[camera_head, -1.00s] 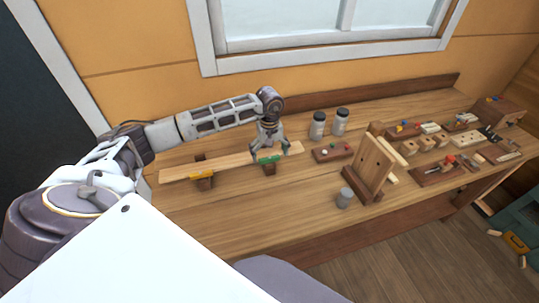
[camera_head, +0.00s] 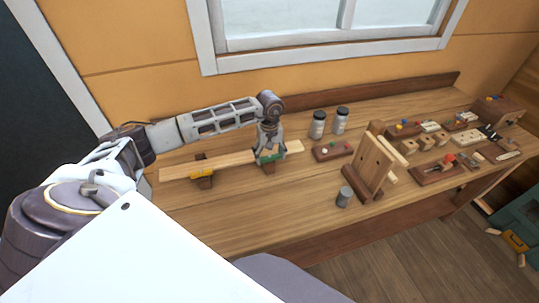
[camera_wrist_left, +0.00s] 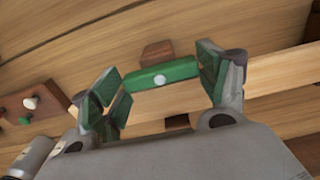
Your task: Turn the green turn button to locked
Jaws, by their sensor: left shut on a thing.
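The green turn button (camera_head: 271,157) sits at the right part of a pale plank (camera_head: 232,159) that rests along brown blocks on the bench. In the left wrist view the button (camera_wrist_left: 180,71) is a green bar with a pale round pivot in its middle, lying crosswise between the fingers. My left gripper (camera_wrist_left: 160,80) has green-padded fingers and is shut on the button's two ends. In the head view my left gripper (camera_head: 269,153) hangs over the button and partly hides it. My right gripper does not show.
A yellow turn button (camera_head: 202,173) sits at the plank's left part. Two jars (camera_head: 318,125), a brown block with pegs (camera_head: 332,150), an upright wooden board (camera_head: 372,165) and a grey cylinder (camera_head: 345,196) stand to the right. The bench front is clear.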

